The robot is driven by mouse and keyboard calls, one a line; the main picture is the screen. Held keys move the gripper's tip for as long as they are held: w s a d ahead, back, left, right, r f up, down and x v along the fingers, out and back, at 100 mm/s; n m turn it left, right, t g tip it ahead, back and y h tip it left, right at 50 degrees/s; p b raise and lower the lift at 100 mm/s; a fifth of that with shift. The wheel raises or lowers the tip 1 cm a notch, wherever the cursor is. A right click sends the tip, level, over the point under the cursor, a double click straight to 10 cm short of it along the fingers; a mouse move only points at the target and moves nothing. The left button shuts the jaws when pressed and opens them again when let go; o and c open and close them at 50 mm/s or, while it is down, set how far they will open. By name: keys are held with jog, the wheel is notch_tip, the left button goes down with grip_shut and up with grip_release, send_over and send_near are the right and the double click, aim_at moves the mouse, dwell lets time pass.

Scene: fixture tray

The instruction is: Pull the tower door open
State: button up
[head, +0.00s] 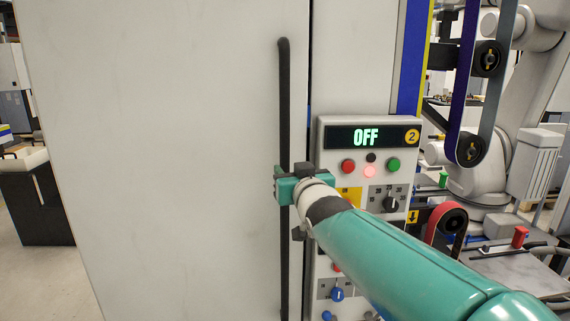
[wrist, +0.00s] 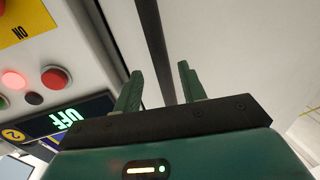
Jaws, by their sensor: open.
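The tower door (head: 160,130) is a large pale grey panel filling the left half of the head view. It looks shut, or nearly so, against a dark seam at its right edge. Its long black vertical bar handle (head: 284,100) runs close to that edge. My gripper (head: 284,186) is at the handle's mid-height and hides a short piece of it. In the wrist view, the two green fingers of my gripper (wrist: 160,82) are apart, with the handle (wrist: 152,40) showing between them. I cannot tell whether either finger touches it.
A control panel (head: 328,160) with a lit OFF display (head: 366,137), buttons and knobs is just right of the handle, partly behind my arm. Belts on black rollers (head: 488,60) and a white machine stand further right. Open floor (head: 40,270) shows at the far left.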

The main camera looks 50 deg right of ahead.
aim_at(286, 165)
jog(key=x, duration=0.5)
jog(key=shift+w, duration=0.2)
grip_shut()
